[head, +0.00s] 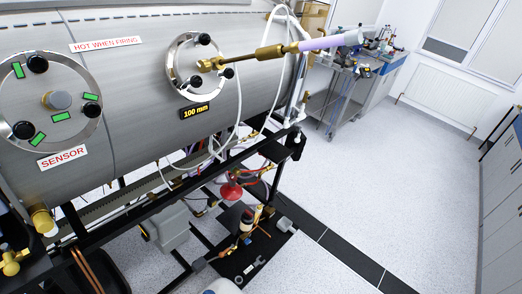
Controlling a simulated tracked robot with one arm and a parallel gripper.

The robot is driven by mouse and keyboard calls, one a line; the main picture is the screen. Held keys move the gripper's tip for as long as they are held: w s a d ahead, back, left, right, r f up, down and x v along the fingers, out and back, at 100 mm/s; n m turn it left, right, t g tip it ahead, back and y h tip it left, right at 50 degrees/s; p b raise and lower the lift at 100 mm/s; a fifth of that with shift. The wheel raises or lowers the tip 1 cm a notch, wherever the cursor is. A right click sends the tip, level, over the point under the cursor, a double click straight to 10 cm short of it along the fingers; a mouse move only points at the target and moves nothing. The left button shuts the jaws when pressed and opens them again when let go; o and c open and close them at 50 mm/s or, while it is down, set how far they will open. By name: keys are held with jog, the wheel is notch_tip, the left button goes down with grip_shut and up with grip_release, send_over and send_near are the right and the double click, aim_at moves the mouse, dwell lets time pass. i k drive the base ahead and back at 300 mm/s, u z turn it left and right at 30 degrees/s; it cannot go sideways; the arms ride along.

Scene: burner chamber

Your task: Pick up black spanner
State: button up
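I cannot make out a black spanner for certain. A dark mat (232,268) lies low in the head view, beneath the frame of the large metal cylinder. My gripper is not seen in this view.
The steel burner cylinder (140,110) fills the left and upper left. A brass fitting (250,56) juts from its round port. Black frame bars, hoses and pipes crowd below. A cluttered workbench (345,65) stands at the back. The pale floor (400,190) at right is clear.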

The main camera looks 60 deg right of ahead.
aim_at(252, 266)
jog(key=z, duration=1.55)
jog(key=k, duration=1.25)
jog(key=z, duration=0.65)
jog(key=i, duration=1.1)
jog(key=z, duration=0.45)
jog(key=i, duration=1.2)
jog(key=u, duration=0.95)
jog(key=i, duration=0.55)
jog(key=u, duration=0.3)
jog(key=k, duration=0.45)
jog(key=u, duration=0.05)
